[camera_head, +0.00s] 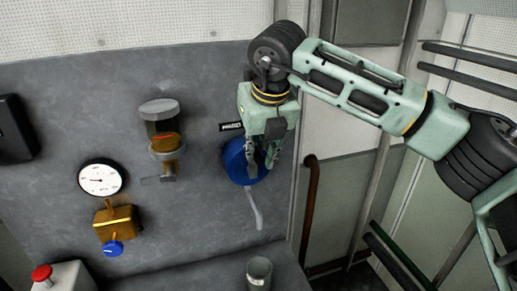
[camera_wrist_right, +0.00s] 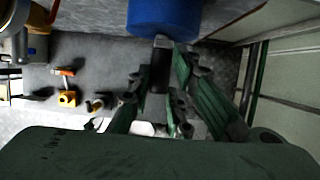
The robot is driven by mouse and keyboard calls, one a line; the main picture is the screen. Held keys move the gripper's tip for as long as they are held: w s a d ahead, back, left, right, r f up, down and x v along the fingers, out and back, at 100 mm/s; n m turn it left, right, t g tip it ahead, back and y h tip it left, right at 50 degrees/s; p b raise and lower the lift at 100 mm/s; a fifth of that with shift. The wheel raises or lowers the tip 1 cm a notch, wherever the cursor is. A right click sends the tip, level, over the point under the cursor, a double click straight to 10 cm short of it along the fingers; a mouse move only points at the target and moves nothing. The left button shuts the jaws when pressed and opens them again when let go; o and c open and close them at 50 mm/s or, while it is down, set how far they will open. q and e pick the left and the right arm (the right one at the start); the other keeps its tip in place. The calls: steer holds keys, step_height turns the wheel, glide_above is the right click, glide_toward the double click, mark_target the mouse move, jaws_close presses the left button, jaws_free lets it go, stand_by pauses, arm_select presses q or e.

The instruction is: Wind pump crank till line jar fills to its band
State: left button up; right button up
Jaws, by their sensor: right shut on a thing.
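The line jar (camera_head: 163,130) is mounted on the grey panel left of centre, with a grey cap and amber fluid in its lower part. I cannot make out its band clearly. The blue round pump (camera_head: 236,161) is to its right and also shows at the top of the right wrist view (camera_wrist_right: 164,15). My right gripper (camera_head: 262,160) is in front of the pump, its fingers shut on a dark crank handle (camera_wrist_right: 160,68) that sticks out towards me. A light grey bar (camera_head: 254,207) slants down below the pump. My left gripper is not in view.
A white dial gauge (camera_head: 101,179) above a brass valve with a blue knob (camera_head: 113,248) is on the left. A red button (camera_head: 41,273) is at lower left. A grey cup-like cylinder (camera_head: 259,271) stands below the pump. A brown pipe (camera_head: 309,210) runs down at right.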

jaws_close()
